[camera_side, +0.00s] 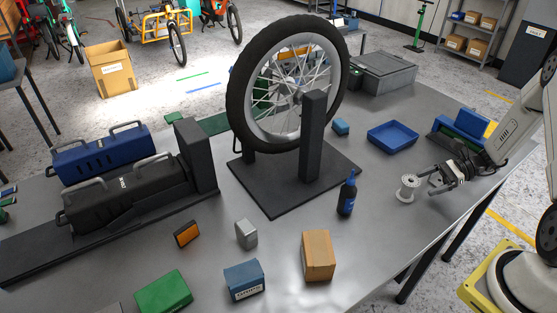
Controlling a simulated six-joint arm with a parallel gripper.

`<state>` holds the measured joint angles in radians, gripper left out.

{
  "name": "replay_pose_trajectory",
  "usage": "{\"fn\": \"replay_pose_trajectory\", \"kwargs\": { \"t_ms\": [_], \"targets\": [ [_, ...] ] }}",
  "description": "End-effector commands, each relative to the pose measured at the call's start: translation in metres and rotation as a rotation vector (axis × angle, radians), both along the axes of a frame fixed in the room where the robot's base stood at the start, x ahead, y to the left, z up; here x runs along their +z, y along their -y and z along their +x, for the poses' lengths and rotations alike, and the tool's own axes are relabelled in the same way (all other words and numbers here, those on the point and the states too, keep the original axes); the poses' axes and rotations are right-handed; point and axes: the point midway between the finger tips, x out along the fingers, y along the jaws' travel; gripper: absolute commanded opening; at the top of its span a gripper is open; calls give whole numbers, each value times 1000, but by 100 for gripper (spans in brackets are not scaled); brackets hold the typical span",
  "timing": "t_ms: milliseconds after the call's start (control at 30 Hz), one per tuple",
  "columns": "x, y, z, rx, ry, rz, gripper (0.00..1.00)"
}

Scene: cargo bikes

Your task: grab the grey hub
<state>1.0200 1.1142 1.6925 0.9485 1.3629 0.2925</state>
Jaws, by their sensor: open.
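The grey hub (407,188), a pale silver spool shape with flanged ends, stands upright on the grey table at the right. My gripper (434,182) is just to the right of the hub, low over the table, with its fingers pointing left toward it. The jaws are open and no object shows between them. A small gap seems to lie between fingertips and hub, though the exact depth is hard to tell.
A dark blue bottle (347,194) stands left of the hub, and a blue tray (393,148) lies behind it. A wheel (240,95) on a black stand (273,205) fills the middle. Boxes, including a tan one (318,256), stand in front. Table is clear right of the tan box.

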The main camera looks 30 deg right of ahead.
Motion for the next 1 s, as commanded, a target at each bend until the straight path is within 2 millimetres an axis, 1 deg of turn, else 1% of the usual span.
{"fn": "replay_pose_trajectory", "kwargs": {
  "t_ms": [200, 433, 533, 800, 1000],
  "targets": [
    [-7, -14, 7, 2, -1, 0, 89],
    [-7, -16, 8, 0, -1, 0, 89],
    [-9, -21, 10, 1, -1, 1, 89],
    [-19, -45, 23, 2, -1, 2, 89],
    [-25, -57, 30, 1, -1, 1, 89]
  ]
}}
